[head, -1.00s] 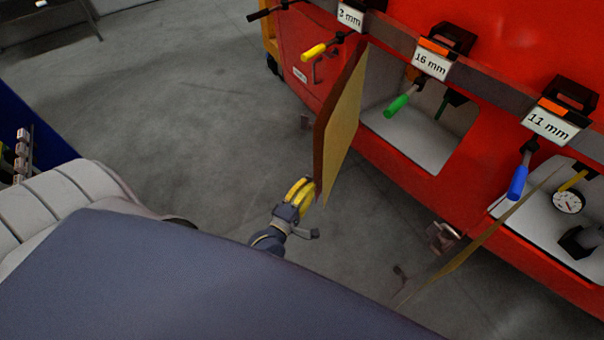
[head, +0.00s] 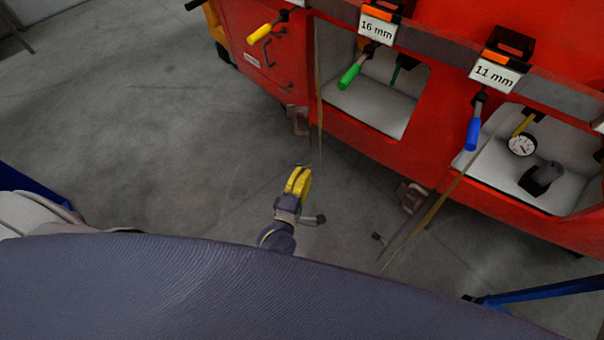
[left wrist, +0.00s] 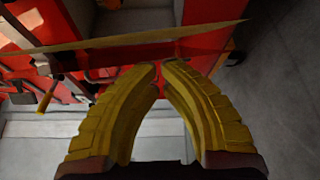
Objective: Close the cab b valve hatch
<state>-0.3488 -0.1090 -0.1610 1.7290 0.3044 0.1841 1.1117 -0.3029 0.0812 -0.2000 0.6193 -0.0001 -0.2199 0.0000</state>
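Two tan hatch doors stand open on the red vehicle side. The left door (head: 318,95) is seen almost edge-on beside the compartment behind the green handle. The right door (head: 432,217) sticks out from the compartment with a gauge (head: 522,144). No cab lettering is readable, so I cannot tell which is cab b. My left gripper (head: 302,172), with yellow fingers, is just below the left door's lower end; contact is unclear. In the left wrist view its fingertips (left wrist: 160,66) nearly meet with nothing between them, and a tan door (left wrist: 130,41) crosses just beyond. My right gripper is not visible.
Yellow (head: 259,34), green (head: 350,75) and blue (head: 473,134) handles hang along the rail, with labels "16 mm" (head: 377,28) and "11 mm" (head: 497,75). Grey steps (head: 411,196) jut out below the vehicle. The floor (head: 150,130) on the left is clear.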

